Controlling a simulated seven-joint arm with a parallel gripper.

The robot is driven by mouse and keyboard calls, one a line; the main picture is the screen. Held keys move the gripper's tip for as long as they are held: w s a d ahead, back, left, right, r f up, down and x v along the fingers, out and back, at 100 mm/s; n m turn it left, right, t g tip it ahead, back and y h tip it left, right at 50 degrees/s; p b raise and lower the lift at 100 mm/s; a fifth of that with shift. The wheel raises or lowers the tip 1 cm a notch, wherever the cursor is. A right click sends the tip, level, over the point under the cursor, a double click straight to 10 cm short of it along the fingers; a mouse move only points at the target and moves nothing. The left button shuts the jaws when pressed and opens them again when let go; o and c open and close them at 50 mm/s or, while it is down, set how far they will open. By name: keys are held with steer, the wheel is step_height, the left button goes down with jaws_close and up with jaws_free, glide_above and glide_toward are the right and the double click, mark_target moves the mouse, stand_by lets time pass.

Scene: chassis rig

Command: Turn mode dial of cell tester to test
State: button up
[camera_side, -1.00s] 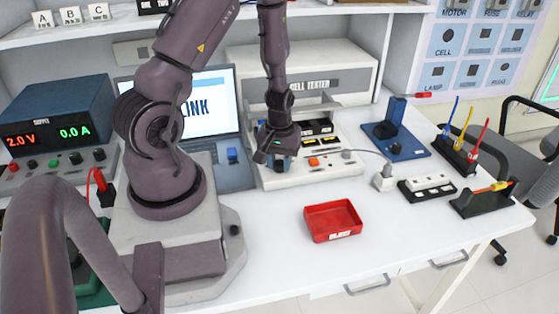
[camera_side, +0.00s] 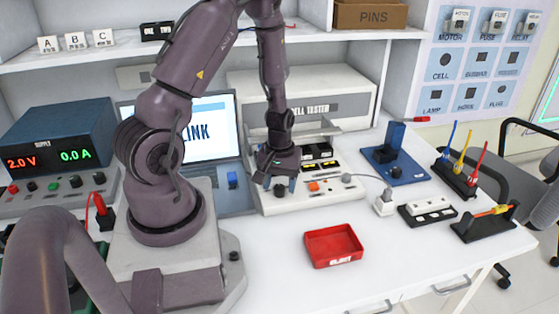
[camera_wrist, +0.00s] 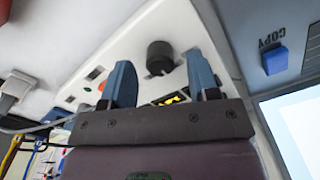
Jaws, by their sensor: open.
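The cell tester (camera_side: 325,195) is a white console with a raised back box, standing right of the laptop. Its mode dial appears to be the round black knob (camera_wrist: 160,57) on the white panel in the wrist view. In the side view a dark knob (camera_side: 280,190) shows between my fingers. My gripper (camera_side: 280,184) points down over the panel's left front part. In the wrist view my gripper (camera_wrist: 158,64) is open, its two blue fingers on either side of the dial, with gaps on both sides. The dial's setting and labels are not readable.
An orange button (camera_side: 314,186) and small controls lie right of the dial. Dark cell slots (camera_side: 318,152) sit behind my gripper. A blue COPY key (camera_wrist: 275,60) is on the laptop side. A red tray (camera_side: 333,246) stands in front, with clear white tabletop around it.

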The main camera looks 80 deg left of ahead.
mark_target(276, 190)
step_height(276, 190, up, 12)
stand_by(0.4)
steer(key=shift+f, duration=0.1)
steer(key=s+d+r+m+t, duration=0.2)
steer(key=d+r+m, duration=0.4)
steer(key=d+r, duration=0.2)
steer(key=s+d+r+m+t, duration=0.2)
steer(key=d+r+m, duration=0.4)
steer(key=d+r, duration=0.3)
steer(key=shift+d+r+t, duration=0.25)
steer(key=shift+r+t, duration=0.55)
steer(key=shift+r, duration=0.05)
stand_by(0.7)
